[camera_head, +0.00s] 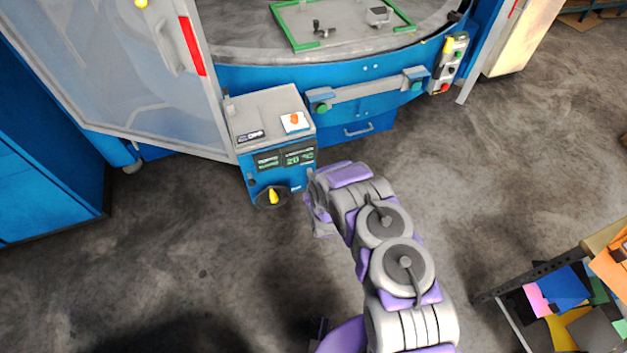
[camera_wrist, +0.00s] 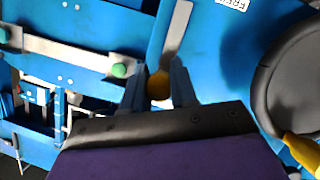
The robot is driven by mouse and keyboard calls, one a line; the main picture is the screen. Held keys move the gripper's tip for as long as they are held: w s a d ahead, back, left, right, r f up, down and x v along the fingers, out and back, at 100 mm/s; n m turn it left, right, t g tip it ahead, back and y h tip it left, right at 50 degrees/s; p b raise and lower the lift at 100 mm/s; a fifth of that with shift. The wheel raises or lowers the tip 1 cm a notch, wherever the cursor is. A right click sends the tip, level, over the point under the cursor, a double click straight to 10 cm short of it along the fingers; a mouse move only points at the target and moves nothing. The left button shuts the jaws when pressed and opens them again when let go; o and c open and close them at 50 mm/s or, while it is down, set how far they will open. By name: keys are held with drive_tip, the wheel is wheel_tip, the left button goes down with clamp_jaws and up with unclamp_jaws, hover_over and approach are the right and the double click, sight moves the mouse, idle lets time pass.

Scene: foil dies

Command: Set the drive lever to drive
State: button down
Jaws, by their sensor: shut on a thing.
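In the head view, my gripper (camera_head: 318,205) is beside the lower right of the control box (camera_head: 268,115). The lever is hidden there behind my arm. I cannot tell which setting the lever is in.
A black dial with a yellow pointer (camera_head: 272,196) is on the box front, below green displays (camera_head: 299,158); the dial also shows at right in the wrist view (camera_wrist: 290,75). A blue machine (camera_head: 340,78) stands behind. A paper-covered table (camera_head: 570,310) is at right. Floor between is clear.

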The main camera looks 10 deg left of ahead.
drive_tip(key=shift+f, duration=0.15)
drive_tip(key=c, duration=1.1)
unclamp_jaws()
drive_tip(key=shift+w+f, duration=0.1)
drive_tip(key=shift+o, duration=1.1)
drive_tip(key=p+v, duration=0.2)
drive_tip(key=v, duration=1.5)
drive_tip(key=shift+s+p, duration=0.2)
drive_tip(key=shift+p, duration=0.2)
